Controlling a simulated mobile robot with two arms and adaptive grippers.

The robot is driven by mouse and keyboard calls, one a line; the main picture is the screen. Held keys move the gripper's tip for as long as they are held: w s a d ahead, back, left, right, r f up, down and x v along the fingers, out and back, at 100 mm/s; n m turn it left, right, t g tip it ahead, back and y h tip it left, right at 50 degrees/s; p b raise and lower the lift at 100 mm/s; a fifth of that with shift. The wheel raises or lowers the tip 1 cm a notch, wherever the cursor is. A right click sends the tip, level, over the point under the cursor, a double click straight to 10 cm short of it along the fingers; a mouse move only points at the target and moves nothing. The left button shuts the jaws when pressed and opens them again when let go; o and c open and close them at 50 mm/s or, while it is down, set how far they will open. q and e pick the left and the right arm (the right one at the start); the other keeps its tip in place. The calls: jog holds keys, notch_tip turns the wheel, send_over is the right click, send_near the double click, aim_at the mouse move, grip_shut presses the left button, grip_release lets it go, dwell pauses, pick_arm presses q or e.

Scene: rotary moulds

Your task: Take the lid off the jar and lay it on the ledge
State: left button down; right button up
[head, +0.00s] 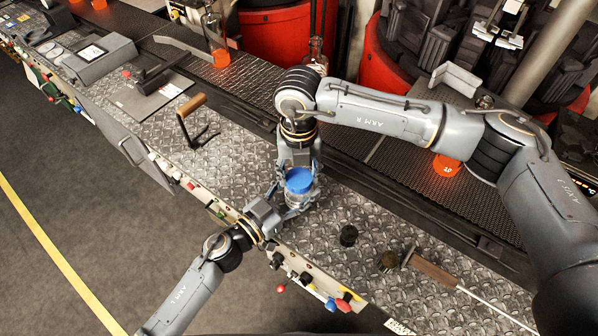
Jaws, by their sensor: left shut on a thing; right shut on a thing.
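The jar (297,199) is clear and stands upright on the diamond-plate ledge (340,207), near its front edge. Its blue lid (299,179) is on top. My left gripper (289,208) comes in from the lower left and is shut on the jar's body. My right gripper (299,171) reaches in from the far side, with its fingers at either side of the lid, shut on it. The fingers hide parts of the jar and the lid's edges.
A handled tool (191,106) lies left on the ledge. A black knob (348,235), a brownish one (388,260) and a wooden-handled rod (434,270) lie to the right. Switches line the front edge. Red machines (275,40) stand behind. Bare plate lies between these things.

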jog(key=n, duration=0.4)
jog(key=shift+n, duration=0.4)
jog(key=n, duration=1.7)
jog(key=shift+n, duration=0.3)
jog(key=n, duration=0.8)
jog(key=shift+r+n, duration=0.1)
jog(key=shift+n, duration=0.2)
jog(key=n, duration=0.5)
jog(key=shift+n, duration=0.4)
